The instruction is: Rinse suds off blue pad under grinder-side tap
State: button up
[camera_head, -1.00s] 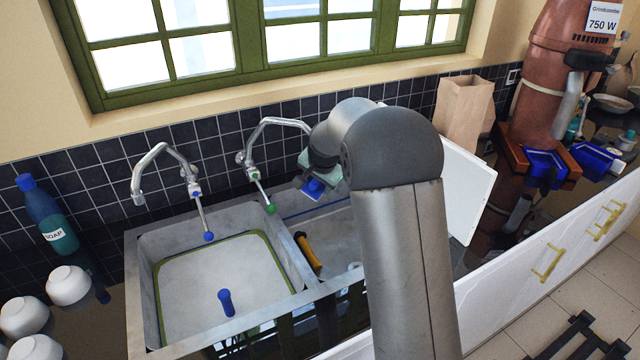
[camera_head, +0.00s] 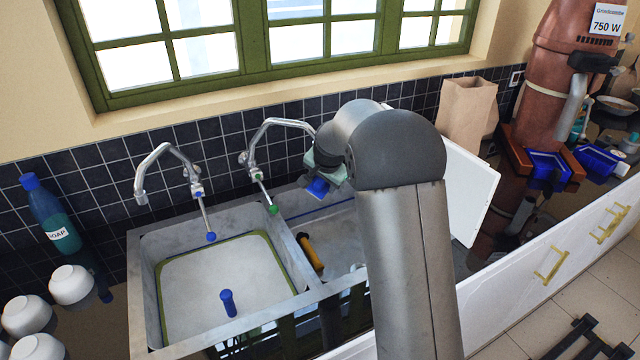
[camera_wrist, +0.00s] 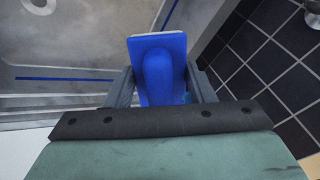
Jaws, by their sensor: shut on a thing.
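My gripper (camera_wrist: 162,85) is shut on the blue pad (camera_wrist: 163,62), with one finger on each side of it in the wrist view. In the head view the blue pad (camera_head: 318,187) hangs below my gripper (camera_head: 322,176), above the back of the right basin (camera_head: 338,228). The grinder-side tap (camera_head: 270,128), with a green-tipped lever (camera_head: 272,208), arches toward my gripper; its spout end is hidden behind my arm. No water stream is visible. I cannot make out suds on the pad. The copper grinder (camera_head: 560,90) stands at the right.
The left basin (camera_head: 215,275) is full of pale suds and has a blue-topped post. Its tap (camera_head: 160,160) has a blue-tipped lever. A yellow-handled tool (camera_head: 310,252) lies in the right basin. A white board (camera_head: 468,195) leans at right. White bowls (camera_head: 70,284) and a soap bottle (camera_head: 50,212) stand at left.

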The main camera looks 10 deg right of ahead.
jog(key=shift+d, duration=0.25)
jog(key=shift+a, duration=0.1)
jog(key=shift+a, duration=0.55)
jog(key=shift+d, duration=0.15)
jog(key=shift+d, duration=0.45)
jog(key=shift+a, duration=0.15)
jog(key=shift+a, duration=0.45)
jog(key=shift+d, duration=0.1)
